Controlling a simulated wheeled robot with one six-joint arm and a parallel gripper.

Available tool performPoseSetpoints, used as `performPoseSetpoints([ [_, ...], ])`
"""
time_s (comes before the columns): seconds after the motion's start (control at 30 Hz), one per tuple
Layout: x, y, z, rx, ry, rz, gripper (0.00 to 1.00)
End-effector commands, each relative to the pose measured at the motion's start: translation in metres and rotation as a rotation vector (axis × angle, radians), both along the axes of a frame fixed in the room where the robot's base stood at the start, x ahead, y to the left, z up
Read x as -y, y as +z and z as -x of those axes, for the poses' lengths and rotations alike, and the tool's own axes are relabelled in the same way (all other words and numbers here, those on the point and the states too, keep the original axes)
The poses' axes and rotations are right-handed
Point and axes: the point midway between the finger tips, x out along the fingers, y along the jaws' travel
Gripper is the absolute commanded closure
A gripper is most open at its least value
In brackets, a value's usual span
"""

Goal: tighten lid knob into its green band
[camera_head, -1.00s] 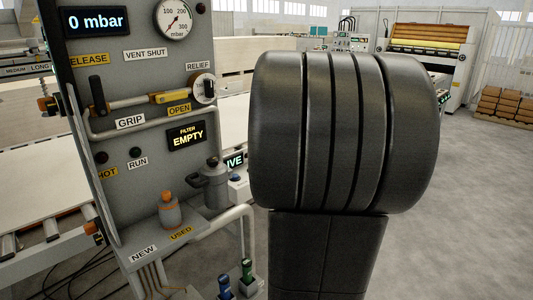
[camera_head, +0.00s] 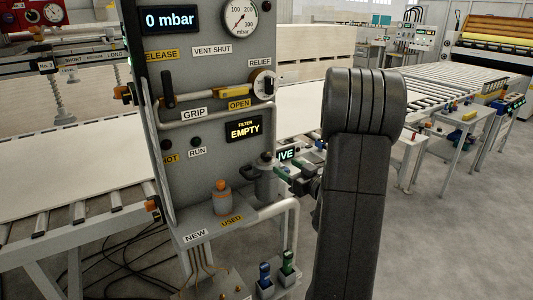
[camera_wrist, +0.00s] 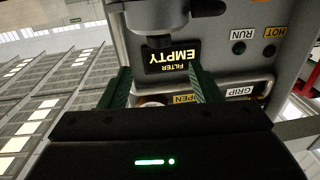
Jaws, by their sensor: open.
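A grey filter canister (camera_head: 266,186) stands on the shelf of the panel. Its lid carries a dark knob (camera_head: 267,157) on top, which also shows upside down in the wrist view (camera_wrist: 159,41). I cannot make out a green band on it. My gripper (camera_head: 286,168) is at the right of the canister, at about lid height. In the wrist view its green fingers (camera_wrist: 158,72) are apart, with the knob seen between and beyond their tips. I cannot tell whether they touch it. Nothing is held.
An orange-topped grey bottle-shaped part (camera_head: 222,198) stands left of the canister. The filter display (camera_head: 244,128) behind reads EMPTY. A pipe handle (camera_head: 215,115) crosses the panel above. Blue (camera_head: 265,275) and green (camera_head: 288,262) items stand below right. Open floor lies to the right.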

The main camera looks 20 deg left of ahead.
Motion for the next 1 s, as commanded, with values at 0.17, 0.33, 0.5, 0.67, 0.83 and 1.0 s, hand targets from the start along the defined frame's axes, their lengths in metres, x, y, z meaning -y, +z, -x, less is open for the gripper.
performPoseSetpoints([
  [0.17,-0.035,0.002,-0.019,-0.002,0.004,0.001,0.43],
  [0.33,-0.065,0.002,-0.037,-0.001,0.002,0.002,0.43],
  [0.5,-0.086,0.001,-0.051,-0.001,0.000,0.002,0.43],
  [0.67,-0.096,0.000,-0.057,-0.002,-0.001,0.003,0.43],
  [0.83,-0.098,0.000,-0.058,-0.001,-0.002,0.002,0.43],
  [1.0,-0.098,0.000,-0.058,-0.001,-0.002,0.002,0.47],
])
